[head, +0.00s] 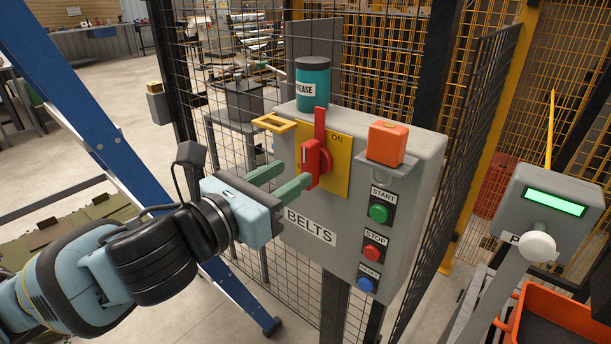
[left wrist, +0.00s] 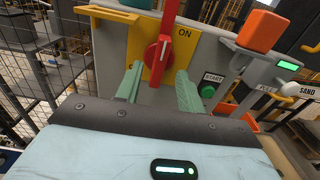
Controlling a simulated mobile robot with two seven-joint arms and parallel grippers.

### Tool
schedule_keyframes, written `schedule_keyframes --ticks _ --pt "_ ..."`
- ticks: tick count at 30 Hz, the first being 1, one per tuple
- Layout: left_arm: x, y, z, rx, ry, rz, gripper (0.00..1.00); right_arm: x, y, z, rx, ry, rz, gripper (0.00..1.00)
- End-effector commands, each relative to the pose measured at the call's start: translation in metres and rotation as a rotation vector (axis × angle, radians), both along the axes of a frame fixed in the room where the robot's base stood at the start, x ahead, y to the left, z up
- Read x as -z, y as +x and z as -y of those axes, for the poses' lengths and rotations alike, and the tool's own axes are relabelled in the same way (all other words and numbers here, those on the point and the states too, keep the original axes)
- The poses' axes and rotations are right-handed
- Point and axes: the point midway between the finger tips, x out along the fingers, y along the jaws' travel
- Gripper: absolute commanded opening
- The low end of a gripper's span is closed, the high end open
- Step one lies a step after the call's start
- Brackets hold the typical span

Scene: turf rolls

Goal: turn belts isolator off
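The belts isolator is a red rotary switch (head: 317,163) on a yellow plate (head: 342,172) on the grey box marked BELTS (head: 404,225). Its red handle (head: 320,125) stands upright, beside the word ON. The left wrist view shows the same red handle (left wrist: 168,20). My left gripper (head: 293,172) is open in front of the switch. In the left wrist view its green fingers (left wrist: 158,85) are on either side of the red knob (left wrist: 157,55), with visible gaps. Contact cannot be told. My right gripper is not in view.
A teal grease tin (head: 313,88) and a yellow bracket (head: 274,123) are at the box top. An orange block (head: 387,143) sits on a small shelf above the START button (head: 379,212) and STOP button (head: 372,252). Mesh fencing (head: 482,130) stands behind. A blue post (head: 90,120) is left.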

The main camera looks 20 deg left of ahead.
Motion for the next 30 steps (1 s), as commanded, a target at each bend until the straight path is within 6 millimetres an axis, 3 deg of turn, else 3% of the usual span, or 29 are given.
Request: schedule_keyframes --ticks 3,9,20,30 --pt "-0.001 0.019 0.007 -0.001 -0.004 0.000 0.38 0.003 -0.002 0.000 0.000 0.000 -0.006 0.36" --pt "-0.002 0.037 0.013 -0.001 -0.002 -0.001 0.38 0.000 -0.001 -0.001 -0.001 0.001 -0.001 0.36" --pt "-0.002 0.042 0.015 -0.001 -0.001 0.000 0.38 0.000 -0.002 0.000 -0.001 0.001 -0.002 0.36" --pt "-0.001 0.041 0.015 -0.001 -0.001 -0.001 0.00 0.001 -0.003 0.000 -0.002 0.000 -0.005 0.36"
